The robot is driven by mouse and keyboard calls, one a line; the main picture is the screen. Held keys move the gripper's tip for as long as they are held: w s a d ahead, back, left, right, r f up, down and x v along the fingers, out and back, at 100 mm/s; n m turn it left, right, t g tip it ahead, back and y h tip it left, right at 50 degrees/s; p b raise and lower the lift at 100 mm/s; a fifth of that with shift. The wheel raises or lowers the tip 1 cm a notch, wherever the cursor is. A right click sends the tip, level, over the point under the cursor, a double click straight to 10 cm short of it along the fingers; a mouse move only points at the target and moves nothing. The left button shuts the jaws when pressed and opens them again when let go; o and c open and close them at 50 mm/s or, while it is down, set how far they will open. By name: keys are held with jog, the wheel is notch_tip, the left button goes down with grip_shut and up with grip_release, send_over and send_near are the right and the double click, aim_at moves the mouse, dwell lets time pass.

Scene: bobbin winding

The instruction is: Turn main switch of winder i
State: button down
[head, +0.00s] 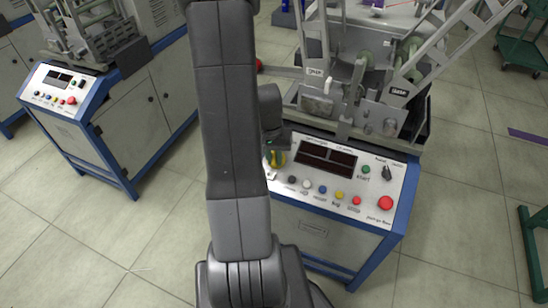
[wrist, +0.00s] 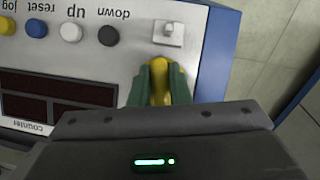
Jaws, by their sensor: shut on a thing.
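The winder's control panel (head: 336,191) is in front of my arm in the head view, with a dark display (head: 326,159) and a row of coloured buttons. A yellow switch handle (wrist: 158,80) sits at the panel's edge, beside a small white plate with a toggle (wrist: 169,33). My gripper (wrist: 157,84) is shut on the yellow handle, its green fingers on both sides of it. In the head view the handle (head: 278,158) shows just right of my arm, partly hidden. The base of the handle is hidden by my gripper in the wrist view.
A red stop button (head: 386,203) and a black selector knob (head: 386,172) are at the panel's right. Metal winder frames (head: 345,85) rise behind the panel. A second winder (head: 62,85) stands at left. Tiled floor (head: 120,220) is open between them.

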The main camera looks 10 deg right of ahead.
jog(key=shift+f+n+h+b, duration=0.15)
jog(key=shift+n+h+b, duration=0.35)
jog(key=shift+n, duration=0.5)
jog(key=shift+r+n+h, duration=0.2)
jog(key=shift+n+h, duration=0.1)
jog(key=shift+n, duration=0.3)
jog(key=c, duration=1.4)
grip_release()
jog(key=shift+o, duration=0.2)
jog(key=shift+r, duration=0.1)
jog(key=p+v, duration=0.2)
jog(key=v, duration=1.1)
jog(key=shift+w+r+p, duration=0.25)
jog(key=shift+p, duration=0.1)
jog(key=shift+f, duration=0.1)
